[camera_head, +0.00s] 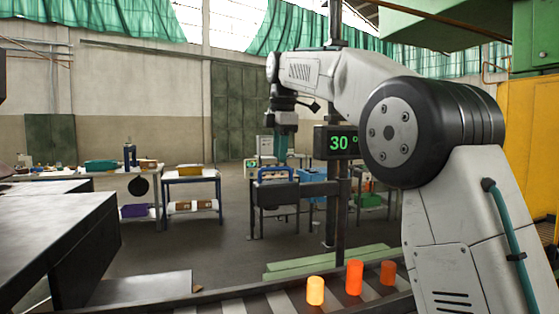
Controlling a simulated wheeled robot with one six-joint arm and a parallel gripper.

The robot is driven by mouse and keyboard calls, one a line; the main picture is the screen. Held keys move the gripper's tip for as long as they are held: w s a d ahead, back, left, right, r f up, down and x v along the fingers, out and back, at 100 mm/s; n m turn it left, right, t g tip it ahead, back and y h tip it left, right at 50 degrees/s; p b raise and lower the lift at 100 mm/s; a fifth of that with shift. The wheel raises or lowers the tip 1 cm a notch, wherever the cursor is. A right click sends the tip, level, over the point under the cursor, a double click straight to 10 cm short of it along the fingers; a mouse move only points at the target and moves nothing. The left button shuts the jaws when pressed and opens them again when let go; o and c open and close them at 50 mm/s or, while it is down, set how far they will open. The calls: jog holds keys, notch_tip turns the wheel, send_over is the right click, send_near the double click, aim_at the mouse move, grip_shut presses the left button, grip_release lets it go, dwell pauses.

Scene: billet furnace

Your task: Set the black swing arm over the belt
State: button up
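A black swing arm (312,189) sticks out to the left from an upright dark post (340,220). A blue handle (276,171) shows at its left end. A display (336,142) on the post reads 30°. The belt (283,301) runs along the bottom of the view, nearer than the swing arm. Three orange glowing billets (354,277) stand upright on it. My gripper (281,156) points down just above the blue handle. Its teal fingers look narrow from here, and I cannot tell their opening or whether they touch the handle.
A dark, flat-topped block (55,230) fills the left foreground. Green beams (330,262) lie behind the belt. Workbenches (190,178) with boxes stand farther back. A yellow cabinet (530,130) is at the right. Open floor lies in the middle.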

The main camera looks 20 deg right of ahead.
jog(key=shift+w+f, duration=0.15)
jog(key=shift+f, duration=0.55)
jog(key=shift+w+f, duration=0.15)
jog(key=shift+f, duration=0.55)
grip_shut()
jog(key=shift+s, duration=0.1)
